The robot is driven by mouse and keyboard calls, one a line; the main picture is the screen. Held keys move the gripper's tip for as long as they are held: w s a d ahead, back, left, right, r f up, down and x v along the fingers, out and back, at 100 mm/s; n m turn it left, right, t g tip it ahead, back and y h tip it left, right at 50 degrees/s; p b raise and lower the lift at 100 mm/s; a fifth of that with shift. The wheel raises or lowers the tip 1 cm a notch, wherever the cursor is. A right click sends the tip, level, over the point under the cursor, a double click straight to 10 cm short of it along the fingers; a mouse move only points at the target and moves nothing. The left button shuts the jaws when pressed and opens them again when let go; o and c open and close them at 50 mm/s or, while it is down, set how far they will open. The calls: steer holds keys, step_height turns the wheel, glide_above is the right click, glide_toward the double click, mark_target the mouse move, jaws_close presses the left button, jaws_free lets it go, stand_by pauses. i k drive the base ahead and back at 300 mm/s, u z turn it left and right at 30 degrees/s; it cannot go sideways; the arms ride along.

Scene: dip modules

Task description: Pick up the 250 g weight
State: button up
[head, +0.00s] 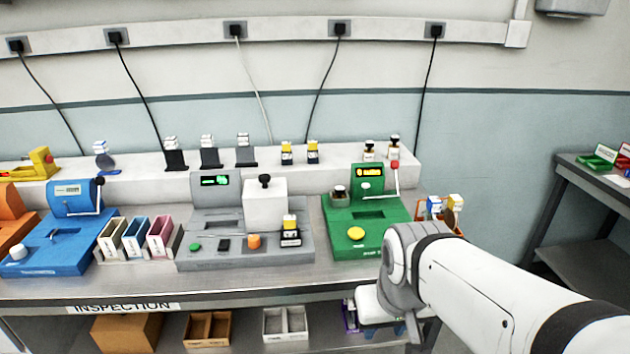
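I cannot tell which object is the 250 g weight, because no label is readable at this size. Small dark-knobbed pieces that could be weights stand on the green station's left side (340,196) and on the pale back ledge, one light piece (369,151) and another beside it (394,148). My arm reaches in from the lower right. My gripper (398,328) is low at the bench's front edge, below and in front of the green station (372,238). Its fingers are mostly hidden by my wrist, so I cannot see whether it is open.
A grey station (215,262) with a white block (264,206) stands left of the green one. Farther left are small bins (160,237) and a blue station (62,250). Yellow-topped pieces (286,153) stand on the back ledge (340,165). A second table (590,180) is at right.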

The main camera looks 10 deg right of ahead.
mark_target(340, 190)
steer(key=z, duration=0.05)
steer(key=i, duration=1)
steer(key=u, duration=0.05)
